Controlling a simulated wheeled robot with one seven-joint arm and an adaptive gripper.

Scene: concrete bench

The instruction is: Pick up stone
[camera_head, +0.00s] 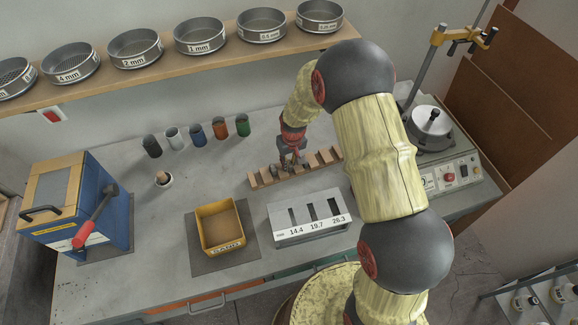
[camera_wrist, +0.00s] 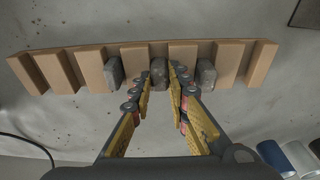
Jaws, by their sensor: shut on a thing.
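Several grey stones sit in the slots of a wooden rack on the bench. In the wrist view the middle stone (camera_wrist: 159,74) lies between the fingertips of my gripper (camera_wrist: 161,78), which is shut on it. The stone still appears to be within its rack slot; its height above the slot floor cannot be told. A second stone (camera_wrist: 114,73) is to the left and a third stone (camera_wrist: 206,74) to the right. The wooden rack (camera_wrist: 88,66) also shows in the head view (camera_head: 327,157), where my gripper (camera_head: 289,163) points down at it and largely hides the stones.
A gauge box with slots (camera_head: 285,217) stands in front of the rack. A yellow bin (camera_head: 216,249) is left of it. Several coloured cups (camera_head: 220,129) stand at the back, under a shelf of sieves (camera_head: 199,35). A blue box (camera_head: 108,205) is far left.

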